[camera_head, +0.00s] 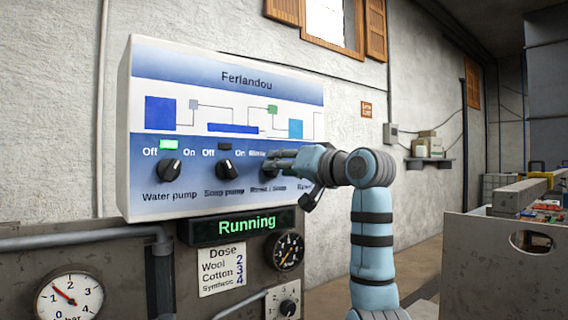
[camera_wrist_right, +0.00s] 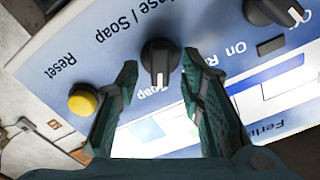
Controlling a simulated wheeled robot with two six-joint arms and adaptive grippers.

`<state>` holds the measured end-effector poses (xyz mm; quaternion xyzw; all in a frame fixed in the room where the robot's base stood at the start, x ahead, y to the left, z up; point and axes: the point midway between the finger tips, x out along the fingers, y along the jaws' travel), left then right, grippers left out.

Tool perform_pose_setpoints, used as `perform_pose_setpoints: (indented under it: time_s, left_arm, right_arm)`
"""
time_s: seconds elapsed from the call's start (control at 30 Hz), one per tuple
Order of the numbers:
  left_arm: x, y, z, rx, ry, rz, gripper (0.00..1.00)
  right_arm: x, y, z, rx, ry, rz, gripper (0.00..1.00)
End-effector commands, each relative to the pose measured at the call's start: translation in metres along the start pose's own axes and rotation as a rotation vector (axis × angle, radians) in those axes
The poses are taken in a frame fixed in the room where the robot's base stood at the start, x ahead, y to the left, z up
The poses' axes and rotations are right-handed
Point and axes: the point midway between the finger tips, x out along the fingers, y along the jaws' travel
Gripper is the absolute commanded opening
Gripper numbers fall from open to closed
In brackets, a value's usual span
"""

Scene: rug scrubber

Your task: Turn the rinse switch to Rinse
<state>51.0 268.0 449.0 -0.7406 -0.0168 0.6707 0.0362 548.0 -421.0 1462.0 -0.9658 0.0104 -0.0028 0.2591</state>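In the head view the knob (camera_head: 268,168) is partly covered by my right gripper (camera_head: 272,162), which reaches in from the right. In the wrist view my right gripper (camera_wrist_right: 158,64) is open, with one finger on each side of the knob. Gaps seem to show between fingers and knob; I cannot tell any contact for certain. My left gripper is not in view.
The white and blue panel (camera_head: 225,98) also carries a water pump knob (camera_head: 169,170) turned to On under a lit green lamp, and a soap pump knob (camera_head: 226,169) turned toward Off. A yellow Reset button (camera_wrist_right: 83,101) sits beside the switch. A display (camera_head: 245,225) below reads "Running".

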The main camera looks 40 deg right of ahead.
Motion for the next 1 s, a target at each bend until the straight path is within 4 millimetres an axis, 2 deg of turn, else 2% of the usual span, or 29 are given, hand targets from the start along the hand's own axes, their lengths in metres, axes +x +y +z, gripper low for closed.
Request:
perform_pose_setpoints:
  time_s: [0.17, 0.3, 0.4, 0.73, 1.0]
  left_arm:
    - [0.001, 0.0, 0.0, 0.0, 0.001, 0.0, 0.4]
    - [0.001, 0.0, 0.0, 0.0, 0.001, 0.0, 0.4]
    - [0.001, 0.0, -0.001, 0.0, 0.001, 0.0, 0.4]
    - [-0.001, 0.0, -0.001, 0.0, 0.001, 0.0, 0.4]
    - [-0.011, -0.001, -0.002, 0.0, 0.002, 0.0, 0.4]
  right_arm:
    - [0.0, 0.0, 0.001, 0.0, 0.0, 0.0, 0.35]
    - [0.0, 0.0, 0.0, 0.0, 0.0, 0.0, 0.13]
    - [-0.001, 0.001, 0.0, 0.0, 0.0, 0.0, 0.0]
    - [-0.001, 0.0, 0.0, -0.019, 0.0, 0.001, 0.0]
    - [0.0, -0.001, -0.001, -0.135, -0.001, 0.002, 0.0]
